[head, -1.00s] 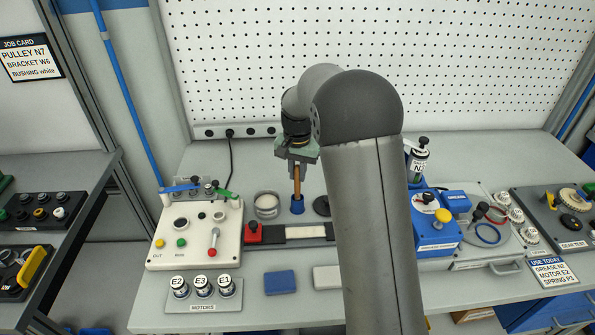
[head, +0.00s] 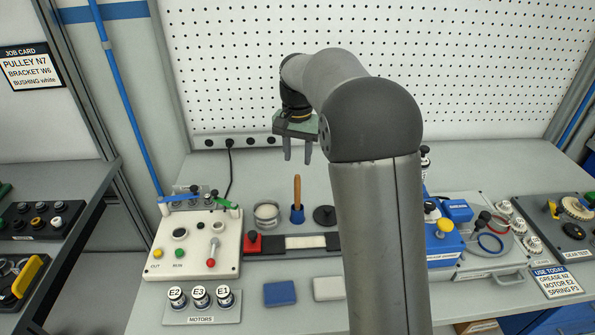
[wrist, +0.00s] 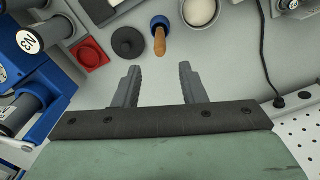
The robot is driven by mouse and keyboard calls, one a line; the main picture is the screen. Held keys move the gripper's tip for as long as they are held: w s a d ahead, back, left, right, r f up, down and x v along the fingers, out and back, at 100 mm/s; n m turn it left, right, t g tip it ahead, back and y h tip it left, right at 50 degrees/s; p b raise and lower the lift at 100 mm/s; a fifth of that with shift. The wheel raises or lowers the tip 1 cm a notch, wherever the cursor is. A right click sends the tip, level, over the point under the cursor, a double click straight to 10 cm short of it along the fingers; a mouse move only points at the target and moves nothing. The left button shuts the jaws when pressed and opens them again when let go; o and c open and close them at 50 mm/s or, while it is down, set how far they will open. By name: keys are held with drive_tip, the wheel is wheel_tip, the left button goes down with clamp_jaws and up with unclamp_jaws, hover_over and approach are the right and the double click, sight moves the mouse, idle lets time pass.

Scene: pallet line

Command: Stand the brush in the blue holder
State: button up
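The brush (head: 297,191) stands upright in the blue holder (head: 297,214), with its wooden handle pointing up. In the wrist view the brush handle (wrist: 159,42) rises out of the blue holder (wrist: 160,22), beyond my fingertips. My gripper (head: 297,157) is open and empty, raised above and behind the brush, and it touches nothing. Its two spread fingers also show in the wrist view (wrist: 160,72). The brush's lower end is hidden inside the holder.
A round tin (head: 266,213) stands left of the holder and a black disc (head: 325,215) lies right of it. A cream control box (head: 197,245) is farther left. Blue (head: 280,293) and white (head: 328,288) blocks lie in front. A pegboard (head: 450,70) stands behind.

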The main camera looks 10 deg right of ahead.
drive_tip(key=s+r+n, duration=0.2)
drive_tip(key=s+n, duration=0.1)
drive_tip(key=s, duration=1.4)
drive_tip(key=s+f+n, duration=0.1)
drive_tip(key=s+f, duration=0.2)
drive_tip(key=s, duration=0.5)
drive_tip(key=s+f+n, duration=0.2)
drive_tip(key=s+f, duration=0.2)
drive_tip(key=s, duration=0.5)
drive_tip(key=shift+f+t, duration=0.3)
